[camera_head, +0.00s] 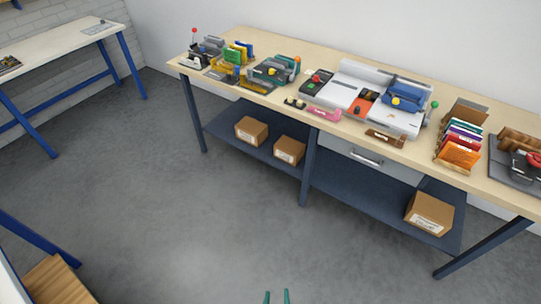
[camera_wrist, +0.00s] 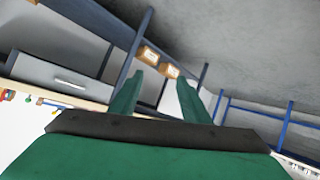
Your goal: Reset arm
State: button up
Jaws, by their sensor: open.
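The rest of my arm is hidden below the head view.
The workbench carries several machines, a white and blue device (camera_head: 399,108) and a rack of coloured folders (camera_head: 461,146). Cardboard boxes (camera_head: 428,214) sit on its lower shelf. A second table (camera_head: 60,43) stands at the upper left. The grey floor (camera_head: 190,220) between is clear.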

jog(key=s+a+r+m+t, duration=0.1)
jog(key=s+r, duration=0.5)
jog(key=r, duration=0.5)
jog(key=s+a+r+m+t, duration=0.1)
jog(key=s+r+t, duration=0.1)
jog(key=s+r, duration=0.5)
notch_tip(320, 180, up, 6)
jog(key=shift+f+y, duration=0.2)
jog(key=shift+y, duration=0.2)
